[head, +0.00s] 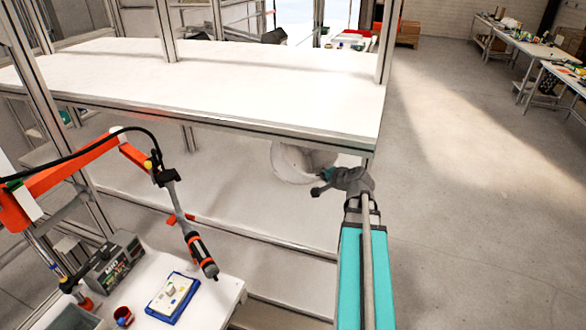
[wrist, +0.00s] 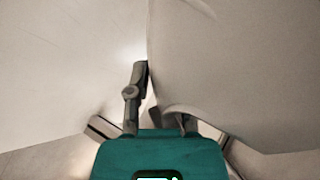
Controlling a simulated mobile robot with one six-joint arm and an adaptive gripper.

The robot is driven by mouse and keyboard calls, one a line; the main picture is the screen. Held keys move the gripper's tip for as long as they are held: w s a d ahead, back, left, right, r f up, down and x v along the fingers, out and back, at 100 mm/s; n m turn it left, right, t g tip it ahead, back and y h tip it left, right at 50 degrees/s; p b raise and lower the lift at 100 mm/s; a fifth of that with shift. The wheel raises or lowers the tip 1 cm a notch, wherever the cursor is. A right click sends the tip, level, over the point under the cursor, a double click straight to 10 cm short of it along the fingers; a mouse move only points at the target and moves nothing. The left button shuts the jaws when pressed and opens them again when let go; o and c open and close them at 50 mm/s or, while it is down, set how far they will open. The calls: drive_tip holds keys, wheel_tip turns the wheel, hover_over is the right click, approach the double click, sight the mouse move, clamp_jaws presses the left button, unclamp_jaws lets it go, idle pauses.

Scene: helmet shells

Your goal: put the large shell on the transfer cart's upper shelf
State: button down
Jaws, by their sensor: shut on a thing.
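The large shell (head: 290,165) is a white, rounded bowl. In the head view it hangs below the front edge of a wide white shelf (head: 230,85) on a metal-post frame, and that edge hides its top. The frame looks like the transfer cart, though I cannot be sure. My gripper (head: 322,187) is shut on the shell's near right rim. In the wrist view, the shell (wrist: 235,70) fills the right side as a smooth pale wall, with my gripper's finger (wrist: 138,85) against its edge. The other finger is mostly hidden.
A lower white shelf (head: 225,200) lies beneath the wide one. At the lower left, a workbench (head: 215,295) carries a hanging screwdriver (head: 200,252), a control box (head: 115,262) and a blue tray (head: 172,297). Open floor (head: 470,220) lies to the right.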

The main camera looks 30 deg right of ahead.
drive_tip(key=shift+w+d, duration=0.15)
drive_tip(key=shift+d, duration=0.05)
drive_tip(key=shift+r, duration=0.1)
drive_tip(key=shift+s+d+r+p, duration=0.1)
drive_tip(key=shift+s+r+p, duration=0.05)
drive_tip(key=shift+s+p, duration=0.35)
drive_tip(key=s+d+r+n+g+h+p, duration=0.1)
drive_tip(key=s+d+g+p, duration=0.1)
drive_tip(key=s, duration=0.4)
drive_tip(key=s+d+n+g+h+p, duration=0.1)
drive_tip(key=s+d+n+g+p, duration=0.1)
drive_tip(key=s+p, duration=0.3)
drive_tip(key=shift+s+r+g+p, duration=0.35)
drive_tip(key=shift+s+g, duration=0.55)
drive_tip(key=shift+s, duration=0.3)
drive_tip(key=shift+w+d, duration=0.1)
